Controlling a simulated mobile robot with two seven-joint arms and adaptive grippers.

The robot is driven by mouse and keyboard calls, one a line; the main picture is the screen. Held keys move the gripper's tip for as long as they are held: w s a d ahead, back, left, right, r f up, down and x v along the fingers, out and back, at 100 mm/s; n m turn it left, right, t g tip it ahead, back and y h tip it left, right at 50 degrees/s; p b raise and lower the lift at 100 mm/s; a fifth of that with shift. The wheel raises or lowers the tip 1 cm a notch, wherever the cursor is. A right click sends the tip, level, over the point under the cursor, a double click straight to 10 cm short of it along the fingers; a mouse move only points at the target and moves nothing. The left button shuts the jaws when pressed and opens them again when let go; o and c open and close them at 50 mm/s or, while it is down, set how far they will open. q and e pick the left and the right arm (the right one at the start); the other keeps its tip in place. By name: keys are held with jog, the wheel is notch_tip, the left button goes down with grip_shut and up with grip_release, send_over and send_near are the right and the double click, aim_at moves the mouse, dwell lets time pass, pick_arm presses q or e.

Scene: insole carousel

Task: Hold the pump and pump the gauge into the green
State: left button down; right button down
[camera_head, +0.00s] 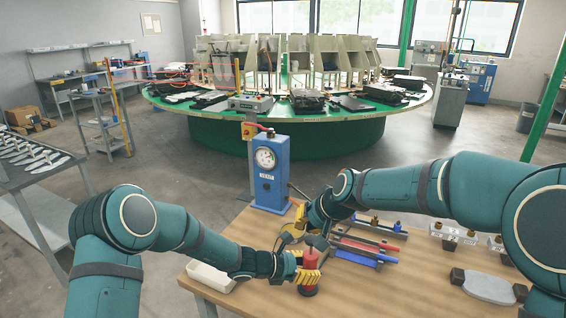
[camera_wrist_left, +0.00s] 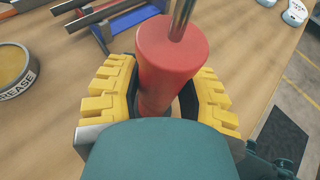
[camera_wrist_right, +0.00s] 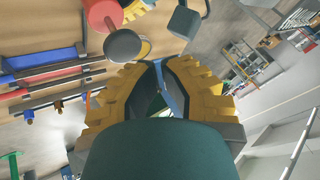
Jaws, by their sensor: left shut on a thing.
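The red pump (camera_head: 309,283) stands upright on the wooden table. My left gripper (camera_head: 304,273) is shut around its body. In the left wrist view the pump's red body (camera_wrist_left: 172,55) sits between the yellow fingers, with a metal rod (camera_wrist_left: 181,18) rising from its top. In the right wrist view a dark round knob (camera_wrist_right: 122,46) shows by the red pump (camera_wrist_right: 103,14). My right gripper (camera_head: 300,216) is just behind the pump, apart from it; its fingertips (camera_wrist_right: 160,66) come together with nothing seen held. The gauge (camera_head: 265,158) is on a blue box; its needle is too small to read.
A grease tin (camera_wrist_left: 14,68) and a rack with red and blue bars (camera_head: 362,250) lie near the pump. A white tray (camera_head: 212,276) is at the left edge. A grey pad (camera_head: 489,287) and metal blocks are at the right. The green carousel (camera_head: 300,134) stands behind.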

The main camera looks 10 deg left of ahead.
pick_arm(q)
jog(key=shift+c, duration=2.3)
grip_release()
jog(key=shift+a, duration=0.1)
